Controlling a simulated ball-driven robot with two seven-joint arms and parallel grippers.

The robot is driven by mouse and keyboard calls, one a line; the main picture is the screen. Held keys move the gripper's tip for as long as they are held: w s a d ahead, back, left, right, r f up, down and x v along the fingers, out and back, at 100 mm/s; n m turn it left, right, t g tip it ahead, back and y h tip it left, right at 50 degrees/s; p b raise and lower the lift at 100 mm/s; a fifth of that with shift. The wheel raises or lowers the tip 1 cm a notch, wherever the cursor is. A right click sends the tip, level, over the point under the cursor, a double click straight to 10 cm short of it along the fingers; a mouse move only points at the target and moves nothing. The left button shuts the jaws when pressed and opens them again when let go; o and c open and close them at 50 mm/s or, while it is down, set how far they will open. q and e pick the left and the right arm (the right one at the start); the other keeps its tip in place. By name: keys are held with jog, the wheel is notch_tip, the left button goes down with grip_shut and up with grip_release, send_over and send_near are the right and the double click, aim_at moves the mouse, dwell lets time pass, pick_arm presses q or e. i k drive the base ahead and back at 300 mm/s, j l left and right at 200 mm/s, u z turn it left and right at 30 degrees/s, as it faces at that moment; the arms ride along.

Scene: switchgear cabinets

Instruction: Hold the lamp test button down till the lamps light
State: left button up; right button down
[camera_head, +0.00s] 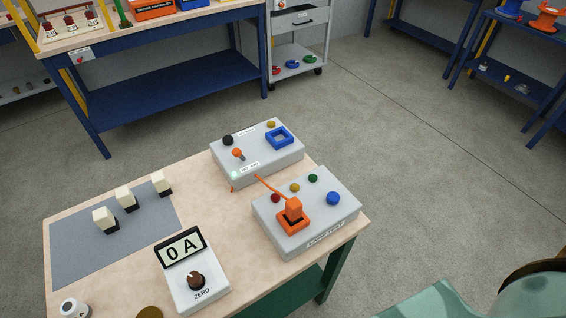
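A grey box (275,234) stands at the table's right end, with a label on its front edge that seems to read LAMP TEST. On its top are a red lamp (275,198), a yellow lamp (295,187) and a green lamp (313,178), all looking dark. A round blue button (333,198) sits to their right and stands clear, with nothing touching it. An orange lever on an orange square base (292,214) is in front of the lamps. Neither of my grippers can be made out in this view.
A second grey box (256,158) stands behind, with a blue square frame (280,138). A meter reading 0 A (184,247) and several cream blocks on a grey mat (85,245) are to the left. A green shape (430,303) fills the lower right. Open floor lies right.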

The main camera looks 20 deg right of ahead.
aim_at(333, 197)
jog(key=z, duration=1.15)
